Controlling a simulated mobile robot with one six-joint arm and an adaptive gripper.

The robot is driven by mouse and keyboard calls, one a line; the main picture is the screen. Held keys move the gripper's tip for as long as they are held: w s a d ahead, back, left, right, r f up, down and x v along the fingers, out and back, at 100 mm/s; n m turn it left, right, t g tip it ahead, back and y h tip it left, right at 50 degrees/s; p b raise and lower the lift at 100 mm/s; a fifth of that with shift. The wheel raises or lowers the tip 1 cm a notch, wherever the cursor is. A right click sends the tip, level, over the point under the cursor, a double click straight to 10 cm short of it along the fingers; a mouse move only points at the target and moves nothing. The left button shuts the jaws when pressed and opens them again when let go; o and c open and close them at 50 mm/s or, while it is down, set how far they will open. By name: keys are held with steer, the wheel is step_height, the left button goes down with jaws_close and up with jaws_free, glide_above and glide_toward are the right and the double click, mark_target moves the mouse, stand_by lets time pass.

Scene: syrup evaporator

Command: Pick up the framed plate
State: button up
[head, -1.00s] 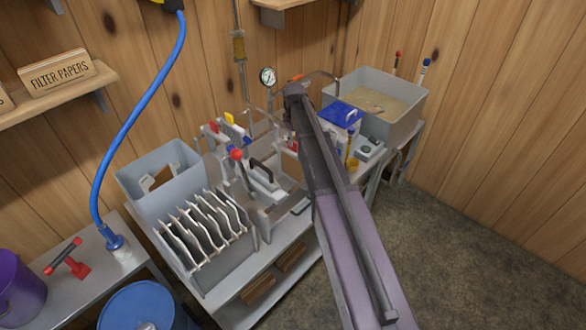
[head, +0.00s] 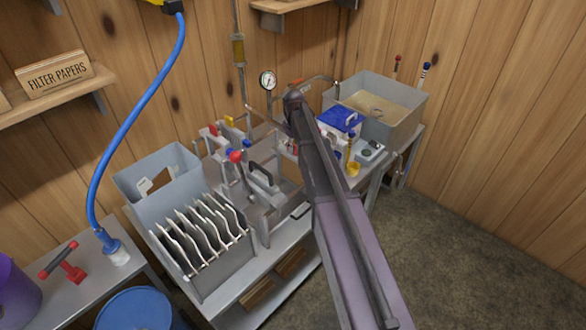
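Several thin framed plates (head: 205,232) stand upright side by side in a grey rack (head: 222,271) at the front left of the metal bench. A brown-and-white framed piece (head: 155,182) leans inside the grey bin (head: 182,160) behind the rack; I cannot tell whether it is also a framed plate. My arm crosses the right half of the view, reaching over the bench toward the back. My gripper is not visible; the arm's far end hides the spot behind it.
A press with a black handle (head: 262,172) and a red-knobbed lever (head: 236,157) stands mid-bench. A blue-lidded box (head: 340,121) and a grey basin (head: 390,104) of tan liquid are at the right. A blue hose (head: 125,130) hangs at left. The floor at right is clear.

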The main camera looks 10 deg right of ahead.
jaws_close()
steer(key=shift+r, duration=0.15)
step_height(320, 180, up, 18)
steer(key=p, duration=1.8)
steer(key=shift+f, duration=0.2)
steer(key=shift+r, duration=0.15)
steer(key=shift+r+p, duration=0.45)
steer(key=shift+p, duration=0.1)
